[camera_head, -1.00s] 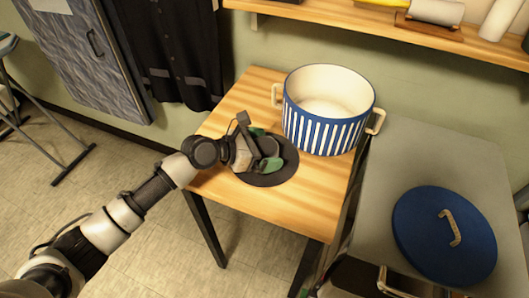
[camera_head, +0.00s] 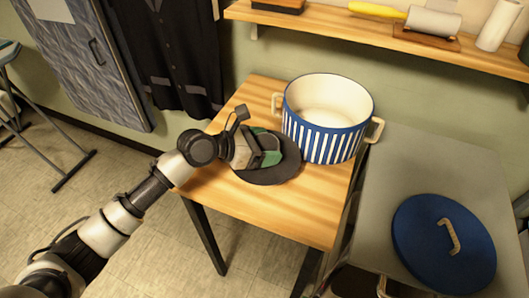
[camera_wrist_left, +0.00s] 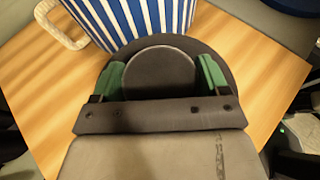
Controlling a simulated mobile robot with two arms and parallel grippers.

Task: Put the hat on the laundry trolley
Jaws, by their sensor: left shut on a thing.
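My left gripper (camera_head: 268,147) reaches over the hat from the left and is shut on the crown. The gripper hides part of the hat, and I cannot tell whether the brim still touches the table.
A blue and white striped pot (camera_head: 325,125) with cream handles stands close behind the hat on the wooden table (camera_head: 300,220). A blue lid (camera_head: 425,240) lies on a grey top (camera_head: 400,165) at the right. A wall shelf (camera_head: 370,35) runs above. Dark clothing (camera_head: 170,60) hangs behind.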

